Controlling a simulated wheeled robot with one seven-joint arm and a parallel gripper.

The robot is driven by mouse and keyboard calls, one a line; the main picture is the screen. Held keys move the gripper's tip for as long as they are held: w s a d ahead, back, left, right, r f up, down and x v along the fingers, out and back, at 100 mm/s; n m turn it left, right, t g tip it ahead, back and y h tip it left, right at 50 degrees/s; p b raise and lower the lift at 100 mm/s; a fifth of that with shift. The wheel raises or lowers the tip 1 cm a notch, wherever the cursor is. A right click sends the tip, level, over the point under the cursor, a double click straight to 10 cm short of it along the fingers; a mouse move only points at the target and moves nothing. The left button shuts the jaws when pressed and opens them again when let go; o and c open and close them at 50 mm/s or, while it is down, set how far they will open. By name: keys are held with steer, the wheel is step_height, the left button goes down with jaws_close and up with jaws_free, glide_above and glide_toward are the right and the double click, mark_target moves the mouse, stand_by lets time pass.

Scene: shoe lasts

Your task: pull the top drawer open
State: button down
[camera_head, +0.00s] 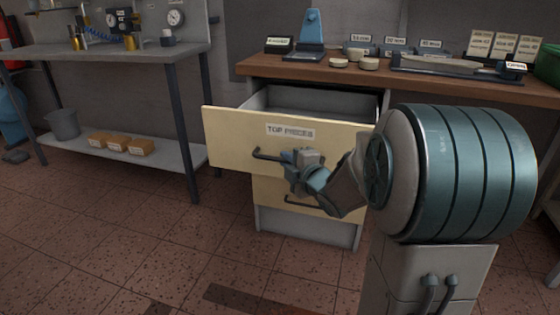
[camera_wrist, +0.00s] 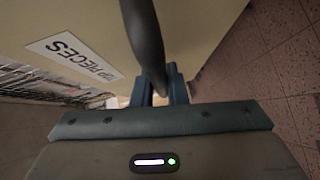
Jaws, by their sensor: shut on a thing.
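The top drawer (camera_head: 235,127) is cream, labelled "TOP PIECES", and stands pulled out from the cabinet under the wooden bench. Its grey inside shows from above. Its dark bar handle (camera_head: 268,156) runs across the front below the label. My gripper (camera_head: 291,157) is at the right part of this handle. In the wrist view the gripper (camera_wrist: 160,90) is shut on the dark handle (camera_wrist: 146,40), with a finger on each side. The label (camera_wrist: 75,56) and drawer front fill the left of that view. My arm hides the drawer front's lower right.
A lower drawer (camera_head: 270,190) with its own handle is shut below. The wooden bench top (camera_head: 300,69) carries a blue stand, small labelled boxes and tools. A grey workbench (camera_head: 110,52) with a lower shelf stands at left. The tiled floor (camera_head: 130,220) before the cabinet is clear.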

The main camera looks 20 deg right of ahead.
stand_by(0.3)
steer(key=c, duration=1.5)
jaws_free()
steer(key=shift+o, duration=0.2)
steer(key=shift+s, duration=0.1)
steer(key=v, duration=1.3)
steer(key=shift+s, duration=0.4)
steer(key=shift+r, duration=0.15)
